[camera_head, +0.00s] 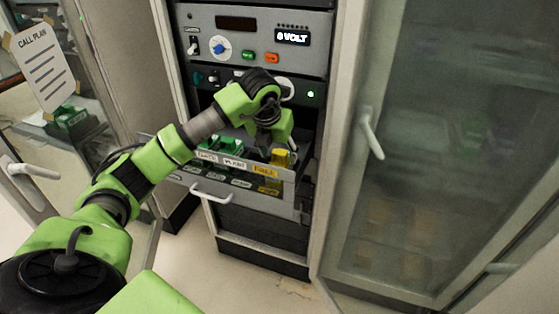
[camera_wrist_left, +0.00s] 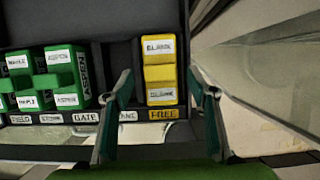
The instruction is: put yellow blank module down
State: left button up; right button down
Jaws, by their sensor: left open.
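Yellow blocks labelled "BLANK" (camera_wrist_left: 160,72) stand in the drawer behind the yellow "FREE" label (camera_wrist_left: 163,114); I cannot tell whether they are one module or two. The yellow also shows in the head view (camera_head: 280,157), partly hidden by my gripper. My left gripper (camera_wrist_left: 160,100) is open, one finger on each side of the yellow; contact cannot be made out. In the head view the left gripper (camera_head: 281,133) is over the right part of the drawer (camera_head: 207,172). My right gripper is not in view.
Several green modules (camera_wrist_left: 48,75) labelled "MAPLE" and "ASPEN" stand left in the drawer; the section between them and the yellow looks empty. The rack panel (camera_head: 255,42) reads "0 VOLT". A glass door (camera_head: 440,150) stands at the right, and a "CALL PLAN" sheet (camera_head: 40,65) hangs at the left.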

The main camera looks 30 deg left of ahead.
pick_arm(q)
jog(key=b+v, duration=0.1)
jog(key=v, duration=0.7)
jog(key=shift+s+r, duration=0.1)
dwell(0.5)
